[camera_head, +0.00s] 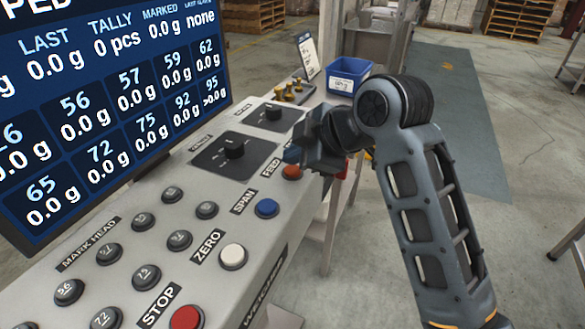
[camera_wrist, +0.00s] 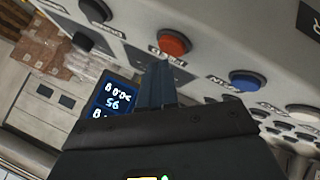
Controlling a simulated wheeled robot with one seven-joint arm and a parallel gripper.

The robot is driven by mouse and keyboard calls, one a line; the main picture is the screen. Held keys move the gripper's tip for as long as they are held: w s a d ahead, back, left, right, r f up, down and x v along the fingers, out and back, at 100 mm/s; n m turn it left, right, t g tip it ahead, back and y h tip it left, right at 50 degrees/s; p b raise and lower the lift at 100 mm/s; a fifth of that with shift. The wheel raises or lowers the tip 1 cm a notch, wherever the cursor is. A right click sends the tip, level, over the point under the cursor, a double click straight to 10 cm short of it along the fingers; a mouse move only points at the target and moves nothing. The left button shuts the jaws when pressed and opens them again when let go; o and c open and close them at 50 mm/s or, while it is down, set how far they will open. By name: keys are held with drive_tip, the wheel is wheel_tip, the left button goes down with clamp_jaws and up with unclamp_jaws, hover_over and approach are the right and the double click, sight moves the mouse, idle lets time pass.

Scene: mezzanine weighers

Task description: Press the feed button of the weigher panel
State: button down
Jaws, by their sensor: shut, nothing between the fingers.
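The weigher panel (camera_head: 120,285) is a sloped grey console with labelled buttons and knobs. Its feed button (camera_head: 291,172) is orange-red, beside the FEED label, near the right end of the button row. It also shows in the wrist view (camera_wrist: 173,43), just beyond my fingertips. My gripper (camera_head: 294,154) is shut and empty, its fingers over the panel right by the feed button. In the wrist view my gripper (camera_wrist: 160,75) points up towards the button's lower edge. I cannot tell whether they touch.
Close by are the blue span button (camera_head: 267,208), white zero button (camera_head: 233,257), red stop button (camera_head: 187,318) and a black knob (camera_head: 234,148). A screen (camera_head: 110,90) stands behind the panel. A blue bin (camera_head: 348,76) and brass weights (camera_head: 288,92) sit beyond it.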

sight(297, 173)
drive_tip(key=shift+f, duration=0.3)
drive_tip(key=shift+f, duration=0.45)
idle(0.6)
idle(0.3)
drive_tip(key=shift+r+p, duration=0.5)
drive_tip(key=shift+r, duration=0.4)
wheel_tip(297, 173, up, 5)
drive_tip(key=p, duration=0.4)
drive_tip(key=shift+d, duration=0.1)
idle(0.6)
